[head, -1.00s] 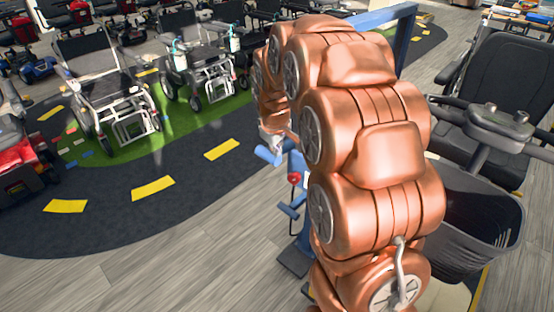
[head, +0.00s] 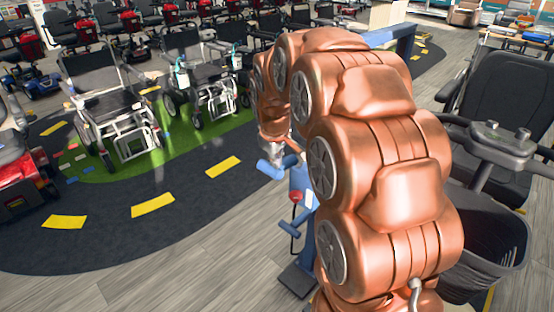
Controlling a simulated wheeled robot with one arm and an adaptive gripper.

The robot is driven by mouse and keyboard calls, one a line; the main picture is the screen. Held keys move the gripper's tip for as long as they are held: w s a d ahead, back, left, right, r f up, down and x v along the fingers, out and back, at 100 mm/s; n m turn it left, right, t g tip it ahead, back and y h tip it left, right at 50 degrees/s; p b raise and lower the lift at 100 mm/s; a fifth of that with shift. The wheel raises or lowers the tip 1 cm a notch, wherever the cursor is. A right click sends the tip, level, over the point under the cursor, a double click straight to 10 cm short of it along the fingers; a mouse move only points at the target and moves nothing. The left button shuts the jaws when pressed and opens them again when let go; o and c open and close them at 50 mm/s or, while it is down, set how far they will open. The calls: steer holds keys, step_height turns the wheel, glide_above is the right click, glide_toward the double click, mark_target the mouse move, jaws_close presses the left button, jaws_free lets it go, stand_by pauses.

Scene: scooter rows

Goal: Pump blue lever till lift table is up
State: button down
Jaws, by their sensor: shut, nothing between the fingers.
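The blue lever (head: 270,169) shows as a short blue bar beside my arm, left of the blue post (head: 304,190). My copper arm covers much of the stand. My gripper (head: 267,153) is a small grey shape at the end of the arm, just above the lever. It is shut with nothing held; whether it touches the lever I cannot tell. The post carries a red knob (head: 297,196) and a lower blue bar (head: 296,223). A blue beam (head: 398,32) shows behind my arm; it seems part of the lift table, whose top is hidden.
Wheelchairs (head: 112,105) and (head: 200,72) stand on the green strip at left. A red scooter (head: 22,180) is at the left edge. A dark basket (head: 492,245) and scooter handlebar (head: 498,145) stand close on the right. The grey wood floor (head: 185,265) at front is clear.

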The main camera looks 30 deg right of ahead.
step_height(320, 180, up, 7)
steer(key=g+y+p, duration=0.1)
steer(key=y+p, duration=0.1)
glide_above(285, 161)
steer(key=a, duration=0.2)
steer(key=s+d+r+y, duration=0.1)
steer(key=d+r+y, duration=0.1)
steer(key=d+r, duration=0.2)
steer(key=shift+s+d+m+g+y+p, duration=0.3)
steer(key=shift+d+g+y+p, duration=0.1)
steer(key=shift+d, duration=0.45)
steer(key=shift+f, duration=0.1)
steer(key=shift+p+x, duration=1.75)
steer(key=shift+x, duration=5.25)
steer(key=shift+a, duration=0.15)
